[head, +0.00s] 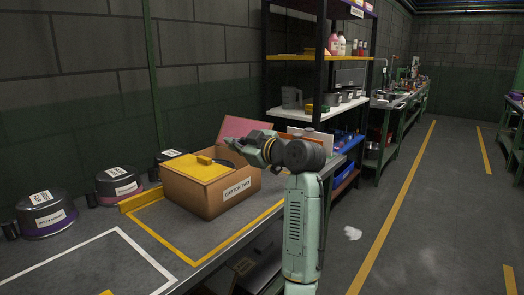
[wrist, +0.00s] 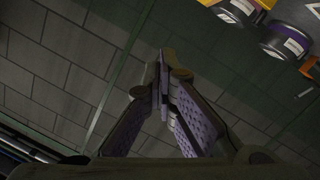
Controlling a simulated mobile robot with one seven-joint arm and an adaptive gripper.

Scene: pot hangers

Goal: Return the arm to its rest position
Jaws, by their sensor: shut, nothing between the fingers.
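My arm (head: 300,225) rises at the right end of the workbench in the head view, and its wrist is bent over to the left. My gripper (wrist: 160,75) is shut and empty in the wrist view, its fingertips together in front of the tiled wall. In the head view the hand (head: 255,148) is above and beside the right back part of the open carton marked "CARTON TWO" (head: 237,189). I cannot tell from this view whether it touches the carton.
Several labelled round pots (head: 46,213) stand along the wall on the left. A shelf rack (head: 318,57) with bottles stands behind my arm. The floor (head: 440,210) to the right is open.

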